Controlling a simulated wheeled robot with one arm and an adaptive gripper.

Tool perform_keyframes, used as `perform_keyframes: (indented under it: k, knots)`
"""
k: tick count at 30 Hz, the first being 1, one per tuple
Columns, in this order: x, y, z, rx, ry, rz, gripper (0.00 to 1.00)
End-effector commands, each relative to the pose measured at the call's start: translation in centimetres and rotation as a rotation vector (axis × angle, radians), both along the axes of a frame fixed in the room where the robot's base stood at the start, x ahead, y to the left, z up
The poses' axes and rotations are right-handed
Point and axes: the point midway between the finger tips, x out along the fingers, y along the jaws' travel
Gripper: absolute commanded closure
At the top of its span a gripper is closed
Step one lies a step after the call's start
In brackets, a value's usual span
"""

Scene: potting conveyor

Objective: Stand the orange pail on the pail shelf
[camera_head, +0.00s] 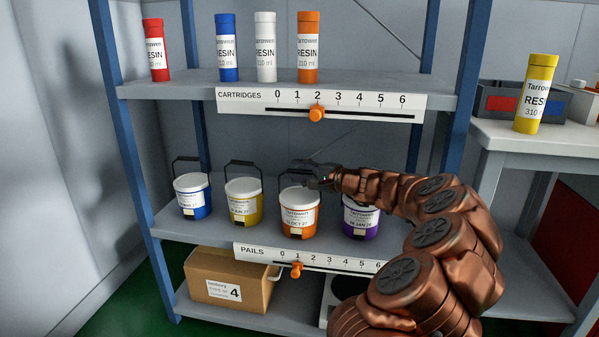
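The orange pail (298,213) has a white lid, a white label and a dark wire handle. It is upright at the pail shelf (180,235), between the yellow pail (243,204) and the purple pail (360,216). Its base seems to be at the shelf surface; I cannot tell whether it rests there or hangs slightly above. My gripper (312,174) is at the top of the orange pail, by its handle, reaching in from the right. The dark fingers overlap the handle, so I cannot tell whether they grip it.
A blue pail (192,196) stands at the left. The PAILS scale (330,262) has an orange slider near 1. Resin cartridges (265,47) stand above, over the CARTRIDGES scale (350,103). A cardboard box (230,280) sits below. A yellow cartridge (536,95) stands on the right table.

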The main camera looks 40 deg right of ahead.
Motion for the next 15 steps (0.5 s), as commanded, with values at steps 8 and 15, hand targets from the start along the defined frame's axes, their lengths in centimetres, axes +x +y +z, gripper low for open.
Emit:
perform_keyframes:
  k: [8, 15]
  knots:
    - [-4.7, -0.8, 0.9, 0.001, -0.001, -0.006, 0.6]
    - [-8.6, -1.2, 1.2, 0.001, 0.0, -0.005, 0.6]
